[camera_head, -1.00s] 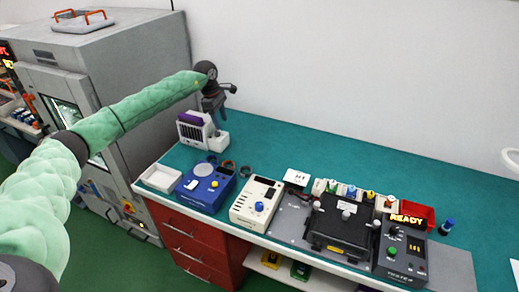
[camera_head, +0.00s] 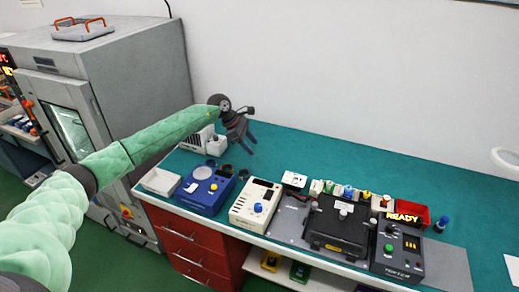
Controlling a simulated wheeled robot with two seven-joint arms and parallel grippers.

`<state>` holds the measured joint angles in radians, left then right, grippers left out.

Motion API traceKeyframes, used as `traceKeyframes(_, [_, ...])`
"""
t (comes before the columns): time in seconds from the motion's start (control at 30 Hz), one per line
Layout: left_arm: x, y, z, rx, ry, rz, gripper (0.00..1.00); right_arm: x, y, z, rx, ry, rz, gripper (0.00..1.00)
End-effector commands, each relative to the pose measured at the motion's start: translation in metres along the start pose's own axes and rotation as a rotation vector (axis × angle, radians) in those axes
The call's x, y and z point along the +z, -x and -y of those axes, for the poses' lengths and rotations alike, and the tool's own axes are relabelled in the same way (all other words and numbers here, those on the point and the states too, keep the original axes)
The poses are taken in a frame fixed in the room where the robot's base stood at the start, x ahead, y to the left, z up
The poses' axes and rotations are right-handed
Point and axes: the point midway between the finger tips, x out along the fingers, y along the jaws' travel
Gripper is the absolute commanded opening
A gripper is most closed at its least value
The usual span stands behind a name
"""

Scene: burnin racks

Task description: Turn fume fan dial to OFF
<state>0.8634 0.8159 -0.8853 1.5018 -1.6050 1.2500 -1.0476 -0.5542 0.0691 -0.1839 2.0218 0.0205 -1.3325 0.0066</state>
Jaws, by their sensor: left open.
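A white vented box (camera_head: 196,140), which looks like the fume fan, stands at the back left of the green bench, partly hidden by my left arm. I cannot make out a dial on it. The knob settings are too small to read. My left gripper (camera_head: 243,146) is open and empty, just right of the vented box, above the bench and touching nothing. My right gripper is out of view.
A black fixture (camera_head: 338,228), a tester (camera_head: 398,250) showing READY and a red bin (camera_head: 414,211) stand to the right. A grey oven (camera_head: 145,60) is at left. The back of the bench is clear.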

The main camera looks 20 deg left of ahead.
Motion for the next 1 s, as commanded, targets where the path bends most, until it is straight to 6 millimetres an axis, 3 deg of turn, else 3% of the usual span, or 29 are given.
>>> traceKeyframes(0.3, [0.028, -0.022, 0.011, 0.017, 0.034, 0.107, 0.46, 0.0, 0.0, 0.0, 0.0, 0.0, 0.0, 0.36])
traceKeyframes(1.0, [0.041, -0.033, 0.017, 0.024, 0.054, 0.16, 0.46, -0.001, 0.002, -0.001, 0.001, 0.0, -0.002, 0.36])
